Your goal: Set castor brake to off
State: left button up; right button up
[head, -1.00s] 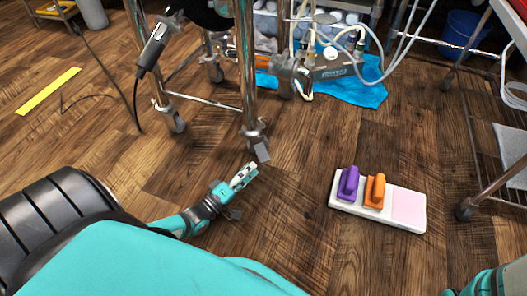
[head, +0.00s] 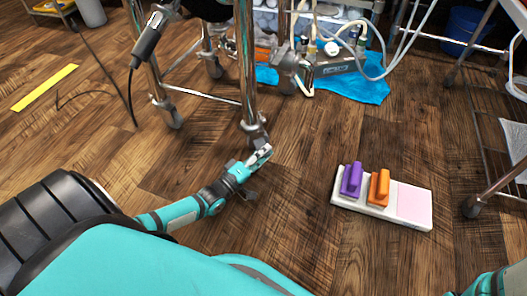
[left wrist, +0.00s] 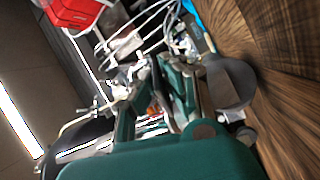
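The castor (head: 255,133) sits at the foot of the front chrome leg of the metal stand. Its brake lever is mostly hidden behind my left gripper (head: 262,155), whose pale fingertips are right at the castor's lower front. I cannot tell whether they touch it. In the left wrist view, the teal fingers of my left gripper (left wrist: 160,100) reach away from the camera towards blurred clutter. I cannot tell how far apart the fingertips are. My right gripper is out of view; only a teal part of that arm shows at the lower right.
A white board (head: 413,221) with a purple block (head: 352,180) and an orange block (head: 379,188) lies on the floor to the right. A blue cloth (head: 362,90) and hoses lie behind the stand. A wheeled rack (head: 487,185) stands at right.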

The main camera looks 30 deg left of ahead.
aim_at(263, 145)
pick_arm(q)
grip_shut()
jog(key=shift+r+p, duration=0.25)
jog(key=shift+p, duration=0.35)
notch_tip(263, 145, up, 2)
jog(key=n+p, duration=0.2)
jog(key=p, duration=0.1)
jog(key=n+g+p, duration=0.1)
jog(key=n+p, duration=0.1)
jog(key=p, duration=0.1)
jog(key=shift+s+d+g+y, duration=0.1)
jog(key=shift+d+g+y, duration=0.05)
jog(key=shift+g+y, duration=0.15)
jog(key=shift+r+n+g+p, duration=0.3)
jog(key=shift+n+g+p, duration=0.1)
jog(key=shift+n+p, duration=0.7)
jog(key=shift+r+n+p, duration=0.15)
jog(key=shift+n+p, duration=0.3)
jog(key=shift+n, duration=0.15)
jog(key=shift+g, duration=0.3)
jog(key=o, duration=0.6)
grip_release()
jog(key=shift+a, duration=0.2)
